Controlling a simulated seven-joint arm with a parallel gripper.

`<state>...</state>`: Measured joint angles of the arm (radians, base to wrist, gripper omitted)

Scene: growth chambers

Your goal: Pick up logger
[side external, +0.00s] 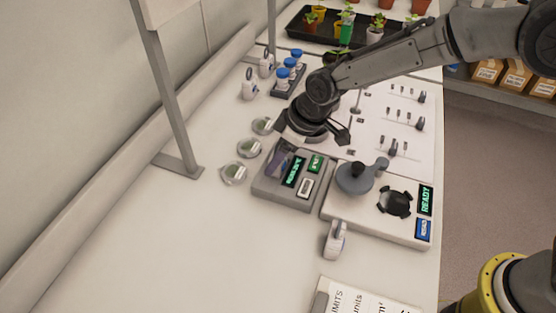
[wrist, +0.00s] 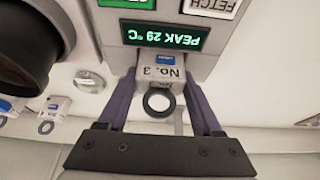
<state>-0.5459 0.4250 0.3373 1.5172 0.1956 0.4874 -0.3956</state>
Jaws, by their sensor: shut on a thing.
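The logger (wrist: 160,73), a small white block marked "No. 3" with a blue label and a dark ring at one end, sits between the two purple fingers of my gripper (wrist: 160,86) in the wrist view. The fingers are shut on its sides. It is at the edge of the grey reader box, whose display (wrist: 163,36) reads "PEAK 29 °C"; I cannot tell whether it still touches the box.
A grey-white station (side external: 345,222) with a "READY" display stands right of the reader box. Another white logger-like unit (side external: 335,240) lies in front. Several round dishes (side external: 235,174) line the left, by a metal post (side external: 172,100). The front-left tabletop is clear.

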